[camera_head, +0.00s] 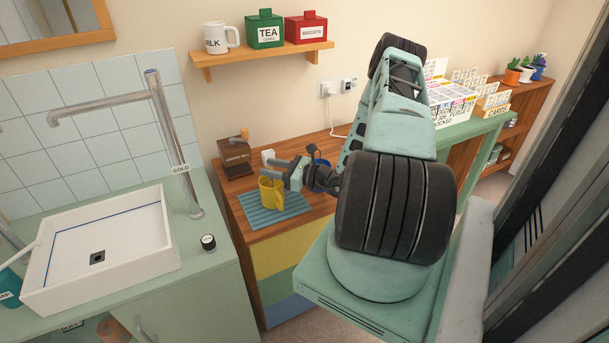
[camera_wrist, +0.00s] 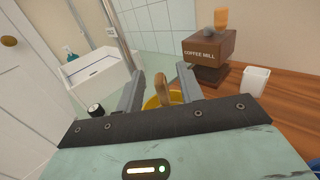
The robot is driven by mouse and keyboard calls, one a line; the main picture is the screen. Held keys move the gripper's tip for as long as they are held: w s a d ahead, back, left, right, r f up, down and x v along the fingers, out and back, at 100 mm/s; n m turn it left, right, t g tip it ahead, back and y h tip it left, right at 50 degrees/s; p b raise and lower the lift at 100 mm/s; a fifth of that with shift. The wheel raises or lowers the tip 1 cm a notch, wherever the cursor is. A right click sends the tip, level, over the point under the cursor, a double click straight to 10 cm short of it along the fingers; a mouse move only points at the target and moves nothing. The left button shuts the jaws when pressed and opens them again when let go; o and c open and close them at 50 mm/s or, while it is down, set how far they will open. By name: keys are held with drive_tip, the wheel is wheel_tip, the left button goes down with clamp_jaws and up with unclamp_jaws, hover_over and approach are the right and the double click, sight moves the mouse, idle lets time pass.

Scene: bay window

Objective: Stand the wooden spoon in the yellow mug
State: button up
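The yellow mug (camera_head: 271,194) stands on a blue ribbed mat (camera_head: 287,211) on the wooden counter. In the wrist view the mug (camera_wrist: 151,103) shows partly, behind the gripper's dark edge. The wooden spoon's rounded end (camera_wrist: 164,90) rises upright in front of or inside the mug, and its lower part is hidden. I cannot make out the spoon clearly in the head view. My gripper (camera_wrist: 162,73) has its two grey fingers wide apart, one on each side of the spoon, with gaps. In the head view my gripper (camera_head: 276,171) is right at the mug's top.
A coffee mill (camera_head: 237,159) and a small white cup (camera_head: 267,157) stand behind the mat. A dark blue item (camera_head: 320,178) lies partly behind my arm. A shelf (camera_head: 262,57) hangs above.

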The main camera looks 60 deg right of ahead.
drive_tip(key=b+v, duration=0.2)
drive_tip(key=v, duration=1.2)
drive_tip(key=shift+s+b, duration=0.3)
drive_tip(key=shift+b, duration=0.05)
drive_tip(key=w+a+r+n+g+y, duration=0.3)
drive_tip(key=a+n+g, duration=0.2)
drive_tip(key=a, duration=0.3)
drive_tip(key=w+a+r+n+g+y, duration=0.25)
drive_tip(key=a+n+g, duration=0.3)
drive_tip(key=a, duration=0.35)
drive_tip(key=w+a+r+n+g+y, duration=0.2)
drive_tip(key=a+r+n+g+y, duration=0.2)
drive_tip(key=a+n, duration=0.3)
drive_tip(key=s+a+r+n+g+h, duration=0.1)
drive_tip(key=s+a+r+n+h, duration=0.1)
drive_tip(key=s+a+n+h, duration=0.2)
drive_tip(key=s+a+r+n+g+h, duration=0.1)
drive_tip(key=s+a+r+n+h, duration=0.2)
drive_tip(key=a+n, duration=0.8)
drive_tip(key=s+a+r+n+g+h, duration=0.1)
drive_tip(key=s+a+r+n+h, duration=0.2)
drive_tip(key=s+a+n+h, duration=0.3)
drive_tip(key=s+a+n, duration=0.2)
drive_tip(key=shift+a+r, duration=0.2)
drive_tip(key=shift+a, duration=0.2)
drive_tip(key=shift+s+d, duration=0.1)
